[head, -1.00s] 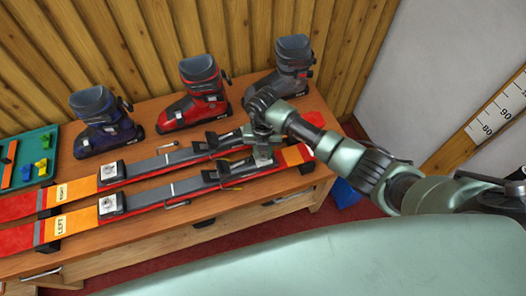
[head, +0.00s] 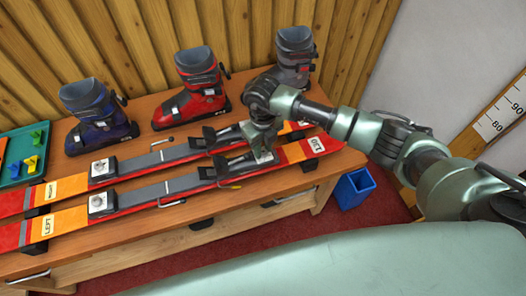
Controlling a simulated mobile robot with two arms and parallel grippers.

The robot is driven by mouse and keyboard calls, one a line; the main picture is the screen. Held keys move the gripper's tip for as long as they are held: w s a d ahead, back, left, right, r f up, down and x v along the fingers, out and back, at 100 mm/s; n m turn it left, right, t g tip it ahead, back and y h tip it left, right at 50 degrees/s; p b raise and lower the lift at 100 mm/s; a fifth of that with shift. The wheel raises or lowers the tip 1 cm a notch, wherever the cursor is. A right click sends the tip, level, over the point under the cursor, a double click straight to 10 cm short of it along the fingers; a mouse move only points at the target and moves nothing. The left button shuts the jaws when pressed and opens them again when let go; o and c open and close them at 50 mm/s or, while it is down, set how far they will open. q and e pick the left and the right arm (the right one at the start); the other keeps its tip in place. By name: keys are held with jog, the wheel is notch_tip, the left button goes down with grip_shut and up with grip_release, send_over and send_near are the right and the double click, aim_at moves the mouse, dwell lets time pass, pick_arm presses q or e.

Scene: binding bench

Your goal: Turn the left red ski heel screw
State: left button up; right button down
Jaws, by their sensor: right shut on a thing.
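Two red and orange skis lie side by side on the bench. The nearer is the left ski (head: 65,221), marked LEFT. Its toe piece (head: 102,204) is at left, and its dark heel piece (head: 221,169) is near the tail. My right gripper (head: 263,157) points down onto the tail side of this heel piece, with its jaws closed. The heel screw is hidden by the gripper. My left gripper is not in view.
A blue boot (head: 97,115), a red boot (head: 196,85) and a grey boot (head: 295,57) stand behind the skis. A teal tray (head: 12,180) with small parts is at far left. A blue bin (head: 353,188) stands on the floor right of the bench.

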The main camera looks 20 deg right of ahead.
aim_at(263, 151)
jog(key=n+b, duration=0.2)
jog(key=n, duration=0.1)
jog(key=shift+w+b, duration=0.1)
jog(key=shift+b, duration=0.3)
jog(key=shift+n+b, duration=0.35)
jog(key=shift+n, duration=0.25)
jog(key=shift+r, duration=0.1)
jog(key=c, duration=1.2)
grip_release()
jog(key=shift+o, duration=0.2)
notch_tip(263, 151, up, 8)
jog(key=shift+f+b, duration=0.1)
jog(key=shift+b, duration=0.7)
